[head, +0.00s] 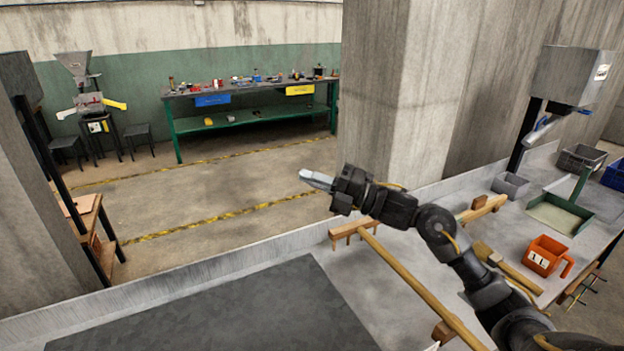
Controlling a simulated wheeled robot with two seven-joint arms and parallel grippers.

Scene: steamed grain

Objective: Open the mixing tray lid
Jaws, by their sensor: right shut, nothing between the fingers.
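A flat dark grey panel (215,312) lies at the bottom left of the head view, inside a pale metal rim (170,282). It may be the mixing tray lid, but I cannot tell for sure; no handle shows, and its near part is cut off by the picture's bottom edge. My right gripper (317,180) is shut and empty. It is raised in the middle of the view, pointing left, above and beyond the rim and apart from the panel. My right arm comes in from the lower right. My left gripper is not in view.
A wooden rake (412,281) lies under my right arm, with another wooden tool (482,208) behind. An orange jug (547,255) marked 1L, a green scoop (562,214) and a grey bin (510,185) stand on the right. A concrete pillar (400,95) rises behind.

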